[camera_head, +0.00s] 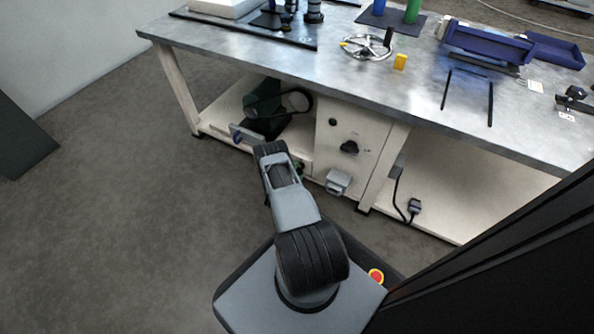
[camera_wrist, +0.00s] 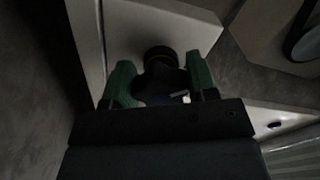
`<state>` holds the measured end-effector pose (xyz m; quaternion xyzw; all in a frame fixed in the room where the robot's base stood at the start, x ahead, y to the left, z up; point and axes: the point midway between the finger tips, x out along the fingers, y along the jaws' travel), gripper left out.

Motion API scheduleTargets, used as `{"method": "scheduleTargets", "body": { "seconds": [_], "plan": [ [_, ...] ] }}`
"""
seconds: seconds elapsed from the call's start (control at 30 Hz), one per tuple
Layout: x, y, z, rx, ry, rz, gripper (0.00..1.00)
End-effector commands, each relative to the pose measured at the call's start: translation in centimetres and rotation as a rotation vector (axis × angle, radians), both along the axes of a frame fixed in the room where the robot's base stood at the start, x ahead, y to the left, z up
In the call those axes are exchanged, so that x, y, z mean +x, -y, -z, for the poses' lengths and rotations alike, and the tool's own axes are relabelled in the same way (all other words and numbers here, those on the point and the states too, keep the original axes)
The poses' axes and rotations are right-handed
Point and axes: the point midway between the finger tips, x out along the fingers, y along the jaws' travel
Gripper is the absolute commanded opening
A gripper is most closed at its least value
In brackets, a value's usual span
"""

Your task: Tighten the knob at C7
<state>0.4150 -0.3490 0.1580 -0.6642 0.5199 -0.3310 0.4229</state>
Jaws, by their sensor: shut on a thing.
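My gripper (camera_wrist: 161,76) shows in the wrist view with its two green fingers either side of a dark lobed knob (camera_wrist: 160,84). The fingers are shut on the knob, which sits against a pale panel (camera_wrist: 128,30). A dark round collar shows behind the knob. The picture is dim, and I cannot read a C7 label or tell how tight the knob is. In the head view my arm reaches low to the workbench's cream cabinet (camera_head: 345,128). There my gripper and the held knob are mostly hidden by my arm.
The cabinet front carries another black knob (camera_head: 349,147) and a grey box-shaped fitting (camera_head: 338,182). A dark green machine (camera_head: 268,108) stands on the lower shelf. The metal benchtop (camera_head: 330,75) overhangs above. A handwheel (camera_head: 366,46) lies on it.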

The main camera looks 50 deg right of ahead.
Motion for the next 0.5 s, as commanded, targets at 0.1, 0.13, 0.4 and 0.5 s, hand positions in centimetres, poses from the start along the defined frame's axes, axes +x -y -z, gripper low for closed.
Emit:
{"method": "scheduleTargets", "body": {
  "seconds": [0.1,0.13,0.4,0.5],
  "plan": [
    [0.03,-0.25,0.07,0.029,0.103,-0.006,0.29],
    [0.03,-0.26,0.06,0.036,0.13,-0.006,0.29],
    [0.06,-0.27,-0.1,0.096,0.369,-0.005,0.29],
    [0.06,-0.28,-0.15,0.116,0.447,-0.005,0.29]
  ]
}}
